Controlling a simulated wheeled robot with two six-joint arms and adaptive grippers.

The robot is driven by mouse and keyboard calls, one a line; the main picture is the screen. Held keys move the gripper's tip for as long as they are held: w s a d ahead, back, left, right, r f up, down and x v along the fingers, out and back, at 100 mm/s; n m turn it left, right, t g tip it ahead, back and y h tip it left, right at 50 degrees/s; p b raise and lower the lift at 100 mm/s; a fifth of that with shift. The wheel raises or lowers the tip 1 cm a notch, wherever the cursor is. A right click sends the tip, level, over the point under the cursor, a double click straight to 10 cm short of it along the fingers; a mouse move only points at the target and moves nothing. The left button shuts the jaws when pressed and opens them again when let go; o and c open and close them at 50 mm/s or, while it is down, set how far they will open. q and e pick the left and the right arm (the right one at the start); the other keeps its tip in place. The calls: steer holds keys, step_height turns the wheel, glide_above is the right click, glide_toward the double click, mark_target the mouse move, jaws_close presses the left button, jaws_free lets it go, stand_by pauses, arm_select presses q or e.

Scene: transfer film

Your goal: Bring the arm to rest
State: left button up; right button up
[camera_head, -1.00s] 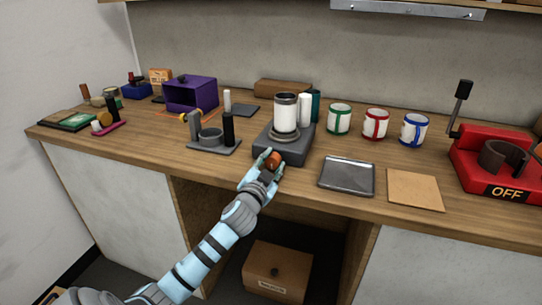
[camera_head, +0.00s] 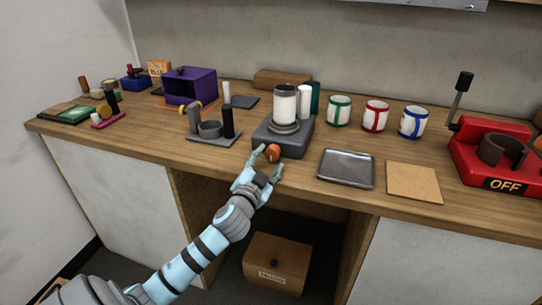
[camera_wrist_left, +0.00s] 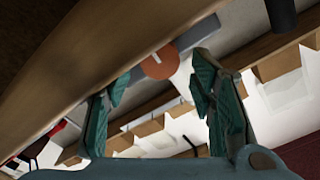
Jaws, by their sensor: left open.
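My left gripper (camera_head: 268,161) is open and empty at the counter's front edge. Its fingertips point toward the orange-brown knob (camera_head: 273,153) on the front of a dark grey base (camera_head: 296,144). A small gap shows between the fingers and the knob. A white cylinder with grey bands (camera_head: 285,104) stands upright on the base. In the left wrist view the two green finger pads (camera_wrist_left: 160,108) stand wide apart, with the round knob (camera_wrist_left: 159,63) beyond them. My right gripper is not in view.
A grey tray (camera_head: 346,168) and a tan board (camera_head: 413,182) lie to the right. White mugs with green (camera_head: 339,109), red (camera_head: 375,115) and blue (camera_head: 413,122) trim stand behind them. A red press (camera_head: 497,155) marked OFF is at far right. A grey holder (camera_head: 211,136) stands left.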

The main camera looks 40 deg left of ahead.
arm_select(q)
steer(key=v, duration=0.4)
steer(key=shift+s, duration=0.2)
steer(key=shift+f, duration=0.1)
